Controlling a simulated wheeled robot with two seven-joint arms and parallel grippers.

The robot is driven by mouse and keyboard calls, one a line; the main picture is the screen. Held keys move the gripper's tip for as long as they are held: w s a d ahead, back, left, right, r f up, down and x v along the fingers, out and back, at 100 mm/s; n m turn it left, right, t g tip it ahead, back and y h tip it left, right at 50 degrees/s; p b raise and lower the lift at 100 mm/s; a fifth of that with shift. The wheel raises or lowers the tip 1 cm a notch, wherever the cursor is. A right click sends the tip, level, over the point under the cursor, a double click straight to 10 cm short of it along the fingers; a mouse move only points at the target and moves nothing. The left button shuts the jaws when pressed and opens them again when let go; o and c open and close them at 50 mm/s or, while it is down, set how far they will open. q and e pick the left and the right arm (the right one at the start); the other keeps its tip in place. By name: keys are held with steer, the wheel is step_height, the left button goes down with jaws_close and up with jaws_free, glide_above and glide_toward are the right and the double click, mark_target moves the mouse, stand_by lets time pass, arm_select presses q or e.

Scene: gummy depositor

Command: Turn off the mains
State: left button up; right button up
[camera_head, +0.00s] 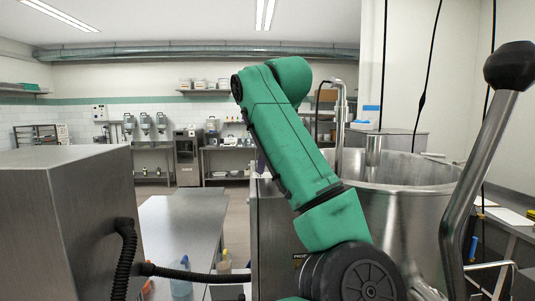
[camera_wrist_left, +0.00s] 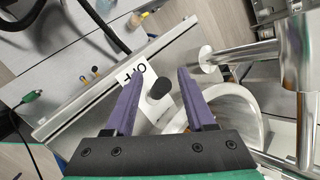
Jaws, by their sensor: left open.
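In the left wrist view a dark rounded knob (camera_wrist_left: 160,88) stands on a white label plate (camera_wrist_left: 138,74) with black lettering, only partly readable, possibly OFF. My left gripper (camera_wrist_left: 161,72) is open, its two purple fingers on either side of the knob in the picture, with nothing held. I cannot tell how far above the knob the fingertips are, and no contact shows. My right gripper is in neither view.
A large steel kettle (camera_head: 410,172) stands at the right, with a black-knobbed lever (camera_head: 480,150) in front. A steel cabinet (camera_head: 60,225) with a black hose (camera_head: 190,274) is at the left. A steel table (camera_head: 180,225) lies between. Pipes (camera_wrist_left: 245,50) show right in the wrist view.

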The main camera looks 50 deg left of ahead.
arm_select(q)
steer(key=v, duration=1.4)
steer(key=shift+r+b, duration=0.25)
steer(key=shift+b, duration=0.05)
steer(key=shift+d, duration=0.1)
